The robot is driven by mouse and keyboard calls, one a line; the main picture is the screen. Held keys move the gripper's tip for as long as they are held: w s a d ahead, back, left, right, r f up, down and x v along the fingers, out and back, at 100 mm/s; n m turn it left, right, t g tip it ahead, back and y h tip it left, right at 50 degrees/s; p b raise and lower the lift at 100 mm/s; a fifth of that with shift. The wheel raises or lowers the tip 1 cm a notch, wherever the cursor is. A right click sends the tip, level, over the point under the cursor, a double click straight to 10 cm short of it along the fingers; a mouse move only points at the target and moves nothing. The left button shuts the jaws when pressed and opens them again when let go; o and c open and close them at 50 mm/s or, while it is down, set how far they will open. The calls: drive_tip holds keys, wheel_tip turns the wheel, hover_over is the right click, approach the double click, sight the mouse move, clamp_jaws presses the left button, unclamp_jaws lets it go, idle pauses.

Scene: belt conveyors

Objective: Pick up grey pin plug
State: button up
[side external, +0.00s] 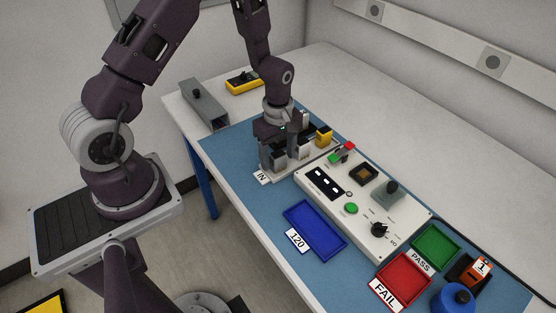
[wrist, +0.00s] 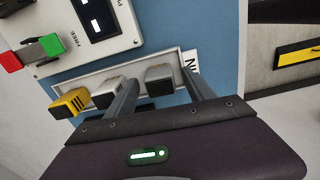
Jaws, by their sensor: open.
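The IN tray (wrist: 88,77) holds a row of plugs. A grey plug (wrist: 160,77) stands at the end by the IN label, and its face shows between my gripper's fingers in the wrist view. My gripper (wrist: 160,70) is open, with one finger on each side of the grey plug's view. I cannot tell whether it touches the plug. In the side view my gripper (side external: 279,148) is low over the tray and partly hides the plugs. Any pins are hidden.
A white test panel (side external: 350,207) with a red-and-green part (side external: 342,152) lies beside the tray. A blue tray (side external: 315,228), red FAIL tray (side external: 403,279) and green PASS tray (side external: 435,246) are nearer the front. Free blue mat (side external: 233,150) lies to the left.

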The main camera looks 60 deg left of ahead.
clamp_jaws()
drive_tip(key=shift+r, duration=0.1)
